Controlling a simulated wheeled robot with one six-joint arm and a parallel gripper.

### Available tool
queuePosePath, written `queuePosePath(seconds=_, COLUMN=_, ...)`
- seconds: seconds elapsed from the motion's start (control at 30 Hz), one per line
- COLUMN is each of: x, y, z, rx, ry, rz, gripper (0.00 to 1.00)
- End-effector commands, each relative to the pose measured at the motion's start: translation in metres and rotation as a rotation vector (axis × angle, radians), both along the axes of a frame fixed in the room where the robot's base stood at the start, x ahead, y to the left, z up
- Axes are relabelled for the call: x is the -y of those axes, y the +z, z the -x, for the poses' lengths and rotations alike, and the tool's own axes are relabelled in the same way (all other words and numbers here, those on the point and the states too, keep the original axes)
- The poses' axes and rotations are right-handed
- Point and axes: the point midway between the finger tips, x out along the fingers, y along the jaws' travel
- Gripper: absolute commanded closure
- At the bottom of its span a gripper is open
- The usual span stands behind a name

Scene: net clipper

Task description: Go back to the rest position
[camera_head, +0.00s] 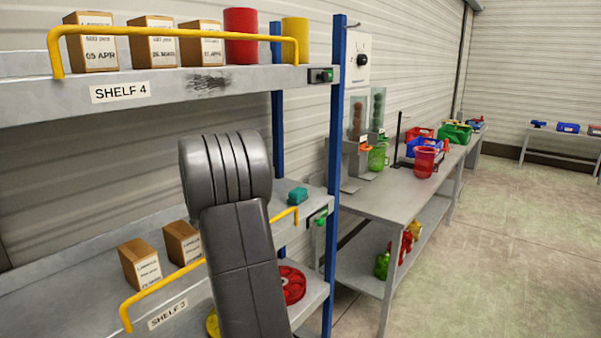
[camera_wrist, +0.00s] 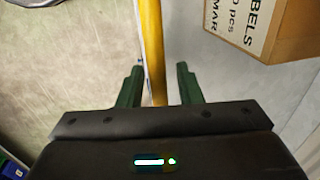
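My gripper (camera_wrist: 159,85) shows in the wrist view with its two dark green fingers apart and nothing held between them. A yellow rail (camera_wrist: 152,45) runs below and between the fingers; I cannot tell how far beneath them it is. A cardboard box (camera_wrist: 270,25) with a printed label is at the upper right, apart from the fingers. In the head view my grey arm stands in front of the shelving and covers part of the lower shelf. The gripper itself cannot be seen there.
The upper shelf (camera_head: 35,93) holds boxes, a red cylinder (camera_head: 241,36) and a yellow cylinder (camera_head: 295,41) behind a yellow rail.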

Motion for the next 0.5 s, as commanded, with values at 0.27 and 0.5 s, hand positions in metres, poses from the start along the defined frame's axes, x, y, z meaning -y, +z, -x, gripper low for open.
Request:
queuePosePath(seconds=0.27, x=0.0083, y=0.0032, z=0.0057, rx=0.075, ry=-0.002, rz=-0.096, gripper=0.68)
queuePosePath(seconds=0.5, x=0.0095, y=0.0027, z=0.0065, rx=0.09, ry=-0.002, rz=-0.113, gripper=0.68)
